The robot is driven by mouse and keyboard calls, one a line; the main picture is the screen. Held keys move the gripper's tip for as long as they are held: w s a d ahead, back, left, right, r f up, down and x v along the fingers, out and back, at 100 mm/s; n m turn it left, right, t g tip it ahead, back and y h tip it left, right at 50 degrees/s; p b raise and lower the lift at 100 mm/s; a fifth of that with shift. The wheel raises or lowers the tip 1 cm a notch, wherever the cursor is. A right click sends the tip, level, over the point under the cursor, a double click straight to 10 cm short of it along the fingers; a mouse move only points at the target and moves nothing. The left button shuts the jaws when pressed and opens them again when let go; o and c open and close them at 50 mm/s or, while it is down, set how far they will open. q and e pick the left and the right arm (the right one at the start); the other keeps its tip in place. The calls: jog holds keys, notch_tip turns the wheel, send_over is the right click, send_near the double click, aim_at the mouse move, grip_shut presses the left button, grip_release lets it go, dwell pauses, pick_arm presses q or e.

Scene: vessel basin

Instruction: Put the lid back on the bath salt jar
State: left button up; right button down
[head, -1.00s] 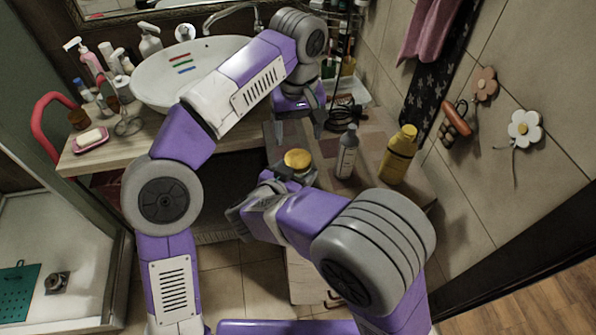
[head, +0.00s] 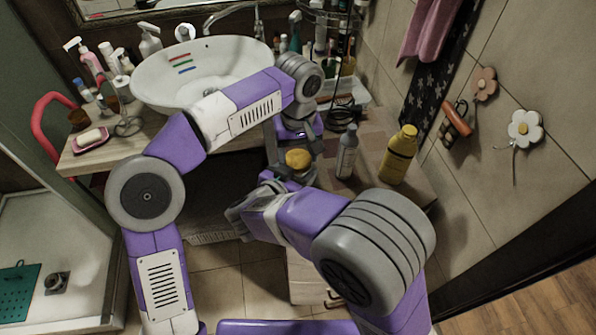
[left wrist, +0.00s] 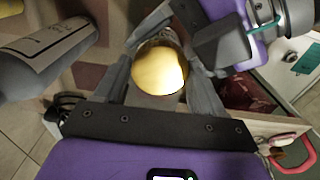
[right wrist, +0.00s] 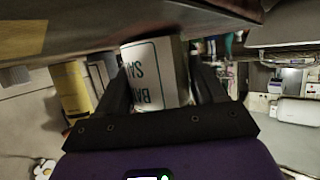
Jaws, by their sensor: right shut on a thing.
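The bath salt jar (right wrist: 155,75) has a white label with dark lettering. My right gripper (right wrist: 160,95) is shut on it, with a finger on each side. The round golden lid (head: 298,158) shows at the top of the jar in the head view. Whether the lid is fully seated is hidden.
A grey bottle (head: 347,152) and a yellow bottle (head: 398,155) stand close to the right of the jar. The white basin (head: 185,75) is behind my left arm. A pink soap dish (head: 91,139) lies at the counter's left end.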

pick_arm(q)
jog(key=c, duration=0.7)
jog(key=m, duration=0.3)
jog(key=shift+m, duration=0.3)
jog(key=m, duration=0.3)
jog(key=shift+m, duration=0.4)
jog(key=m, duration=0.8)
jog(key=shift+m, duration=0.4)
jog(key=o, duration=1.2)
